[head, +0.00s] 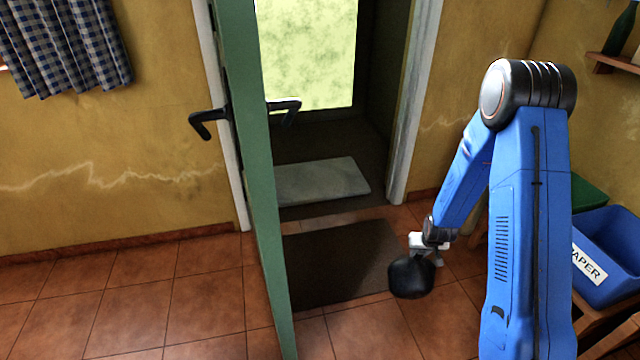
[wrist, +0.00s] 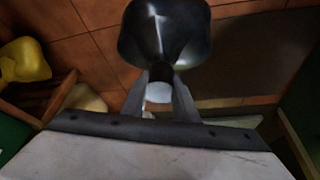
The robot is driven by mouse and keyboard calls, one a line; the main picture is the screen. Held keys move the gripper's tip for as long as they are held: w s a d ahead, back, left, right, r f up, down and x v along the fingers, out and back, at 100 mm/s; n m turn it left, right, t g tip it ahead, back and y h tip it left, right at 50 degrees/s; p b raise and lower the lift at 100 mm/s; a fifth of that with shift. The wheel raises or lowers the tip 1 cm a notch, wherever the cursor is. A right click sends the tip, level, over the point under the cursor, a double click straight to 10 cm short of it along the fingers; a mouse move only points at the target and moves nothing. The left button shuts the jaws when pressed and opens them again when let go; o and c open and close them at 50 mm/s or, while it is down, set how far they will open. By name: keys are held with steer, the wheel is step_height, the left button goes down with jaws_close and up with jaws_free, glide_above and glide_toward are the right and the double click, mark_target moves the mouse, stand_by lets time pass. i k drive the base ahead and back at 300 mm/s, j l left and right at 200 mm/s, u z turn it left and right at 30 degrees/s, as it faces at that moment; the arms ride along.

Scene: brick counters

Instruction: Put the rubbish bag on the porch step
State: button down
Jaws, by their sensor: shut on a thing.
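The rubbish bag (head: 410,279) is black and rounded, with a gathered neck. It hangs from my gripper (head: 432,243), in front of the doorway at the right edge of the dark mat. In the wrist view the bag (wrist: 165,35) is at top centre, and my gripper's fingers (wrist: 160,95) are closed on its neck. The porch step (head: 322,181) is a pale grey slab beyond the threshold, farther back and left of the bag. The bag is apart from the step.
The green door (head: 255,170) stands open at the left of the doorway, seen nearly edge-on, with black handles. A dark mat (head: 340,258) lies before the threshold. A blue paper bin (head: 612,250) stands at the right. The doorway between door and right frame (head: 415,100) is clear.

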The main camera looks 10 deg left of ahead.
mark_target(324, 181)
steer(key=i+u, duration=0.15)
steer(key=i, duration=0.25)
steer(key=i+l+u, duration=0.2)
steer(key=i, duration=0.25)
steer(key=i+l+u, duration=0.15)
steer(key=i, duration=0.25)
steer(key=i+l+u, duration=0.15)
steer(key=i, duration=0.25)
